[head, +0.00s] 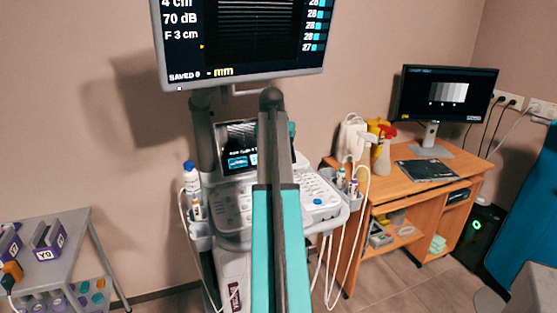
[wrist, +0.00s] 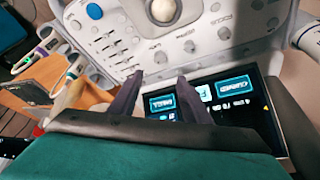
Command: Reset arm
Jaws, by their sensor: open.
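My arm (head: 276,220), teal and dark grey, reaches forward over the ultrasound machine in the head view. Its far end hides my gripper there. In the wrist view my gripper (wrist: 160,100) is open, with its two dark fingers apart and nothing between them. The fingers are over the machine, near the border of its control panel (wrist: 125,45) and its small touch screen (wrist: 225,105). I cannot tell whether they touch it. The control panel (head: 236,203) and touch screen (head: 237,146) also show in the head view, partly behind my arm.
A large monitor (head: 243,78) stands above the machine. A wooden desk (head: 398,182) with a second monitor (head: 447,95) and spray bottles (head: 384,150) is at right. A grey cart (head: 75,239) is at left. Cables (head: 330,270) hang beside the machine. Open floor (head: 400,292) shows at lower right.

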